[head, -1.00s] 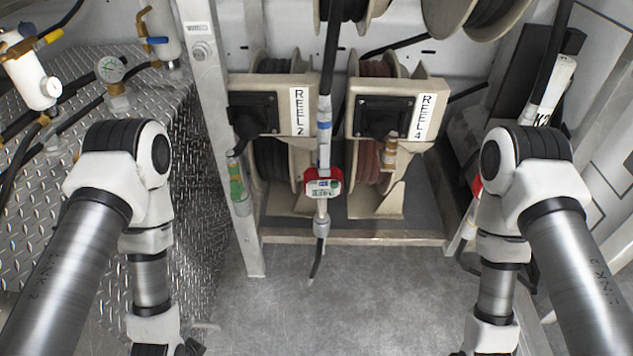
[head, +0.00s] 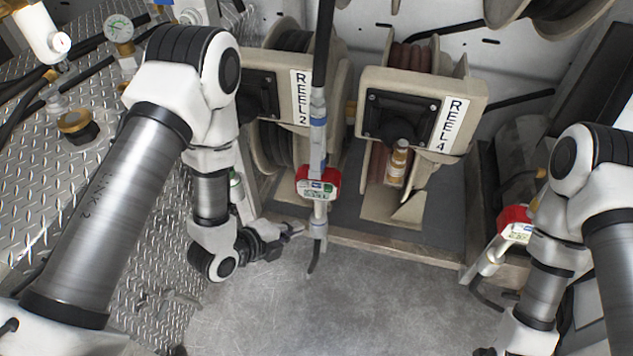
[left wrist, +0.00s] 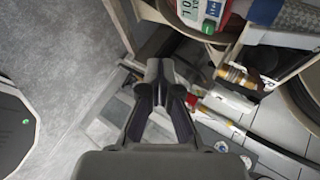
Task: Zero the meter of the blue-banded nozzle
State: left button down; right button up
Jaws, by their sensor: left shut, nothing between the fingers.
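The blue-banded nozzle hangs upright in front of Reel 2, with its blue band (head: 318,123) above a red-cased meter (head: 318,184). The meter face has a small screen with blue and green buttons; its reading is too small to tell in the head view. In the left wrist view part of the meter (left wrist: 203,12) shows at the top edge, cut off, with the green button visible. My left gripper (head: 298,229) is shut and empty, just left of and below the meter, apart from it. In the left wrist view its fingers (left wrist: 163,75) point up the picture.
Another red meter (head: 517,226) on a nozzle is at the right, partly behind my right arm. The Reel 2 box (head: 262,95) and the Reel 4 box (head: 415,115) stand behind. The grey floor (head: 350,310) in front is open.

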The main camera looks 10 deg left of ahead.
pick_arm(q)
send_near(307, 189)
jog(key=w+d+f, duration=0.3)
jog(key=f, duration=0.1)
jog(key=shift+f, duration=0.2)
jog(key=shift+w+d, duration=0.1)
jog(key=shift+d, duration=0.05)
dwell(1.4)
jog(key=shift+w, duration=0.4)
jog(key=shift+w, duration=0.7)
dwell(0.8)
dwell(0.4)
jog(key=shift+s, duration=1.15)
jog(key=shift+s, duration=0.1)
